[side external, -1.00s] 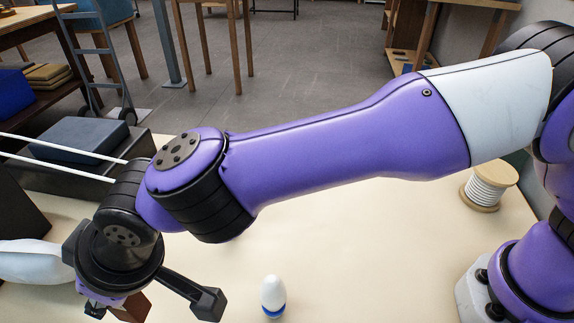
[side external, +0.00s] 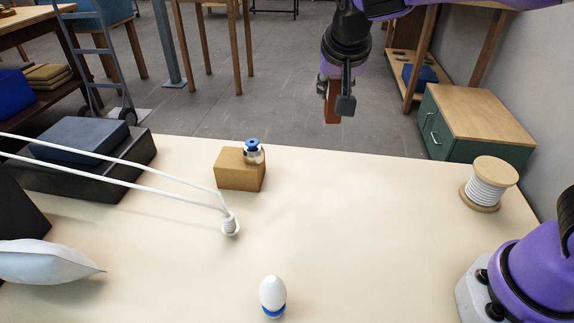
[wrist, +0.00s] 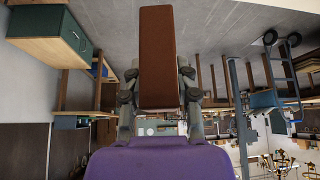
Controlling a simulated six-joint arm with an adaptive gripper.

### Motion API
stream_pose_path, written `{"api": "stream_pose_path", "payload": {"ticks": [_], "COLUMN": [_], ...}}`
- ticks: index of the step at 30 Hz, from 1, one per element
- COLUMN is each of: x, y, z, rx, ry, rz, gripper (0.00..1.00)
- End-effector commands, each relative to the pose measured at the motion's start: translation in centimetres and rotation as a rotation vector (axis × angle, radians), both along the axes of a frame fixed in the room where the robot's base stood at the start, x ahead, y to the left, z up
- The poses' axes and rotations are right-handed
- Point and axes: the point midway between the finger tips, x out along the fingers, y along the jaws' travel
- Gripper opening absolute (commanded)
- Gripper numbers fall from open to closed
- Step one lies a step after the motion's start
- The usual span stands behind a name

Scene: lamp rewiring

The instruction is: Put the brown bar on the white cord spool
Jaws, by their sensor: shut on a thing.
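The brown bar (side external: 332,106) is held up in the air over the far side of the table in the side view. It also fills the upper middle of the wrist view (wrist: 157,60). My gripper (side external: 333,90) is shut on the bar, with a finger on each side of it in the wrist view (wrist: 157,95). The white cord spool (side external: 489,184) stands upright at the right of the table, with tan wooden end discs and white cord wound between them. Its top disc is bare. The gripper and bar are left of the spool, apart from it.
A cardboard-brown block (side external: 240,172) with a blue-topped jar (side external: 254,150) stands mid-table. A white socket (side external: 230,225) hangs from two white cords. A white bulb with a blue base (side external: 272,296) stands at the front. The table between block and spool is clear.

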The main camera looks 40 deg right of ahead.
Motion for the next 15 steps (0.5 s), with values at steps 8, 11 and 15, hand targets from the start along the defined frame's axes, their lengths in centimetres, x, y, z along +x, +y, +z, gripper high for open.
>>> {"api": "stream_pose_path", "payload": {"ticks": [8,11,15], "x": [-9.5,-14.2,-19.9], "y": [-14.8,-18.3,-21.1], "z": [1.3,1.6,1.8], "rx": [0.001,0.0,0.0], "ry": [-0.004,-0.004,-0.004], "rz": [-0.64,-0.864,-1.122], "gripper": [0.0,0.0,0.0]}}
